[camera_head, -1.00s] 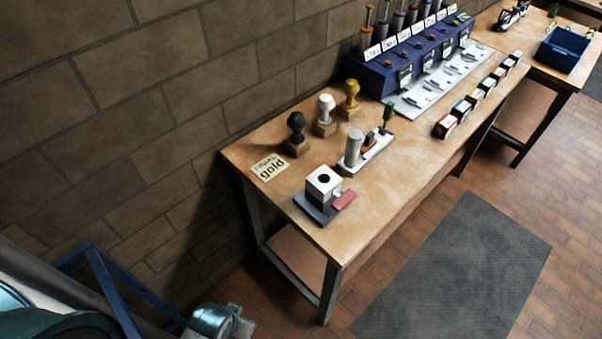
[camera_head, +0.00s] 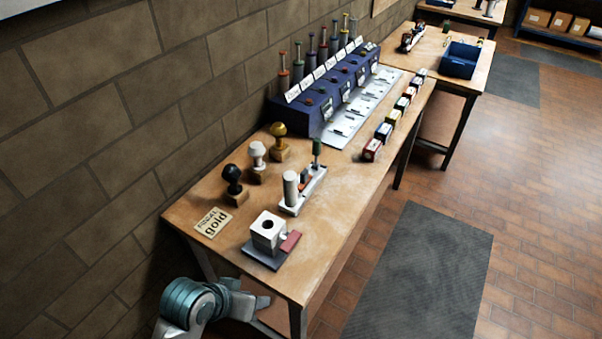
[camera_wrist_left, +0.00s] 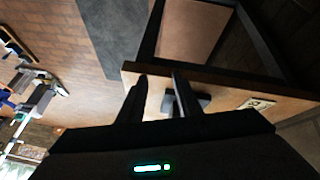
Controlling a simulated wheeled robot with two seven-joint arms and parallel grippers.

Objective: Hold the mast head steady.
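I cannot pick out with certainty a thing that is the mast head. A pale square block (camera_head: 268,230) with a round dark hole in its top stands upright on a dark grey base near the table's near end, a red piece beside it. My left gripper (camera_wrist_left: 160,82) shows in the left wrist view with its two dark fingers apart and nothing seen held between them. The table edge and a dark base show beyond the fingers. In the head view my left arm reaches in at the lower left, by the table's near end. My right gripper is not in view.
On the wooden table (camera_head: 335,205) stand black (camera_head: 233,178), white (camera_head: 258,154) and gold (camera_head: 279,138) knobs on wooden blocks, a card reading "gold" (camera_head: 213,222) and a fixture with a grey cylinder (camera_head: 291,188). A blue rack (camera_head: 300,115) stands behind. The floor mat (camera_head: 425,270) is clear.

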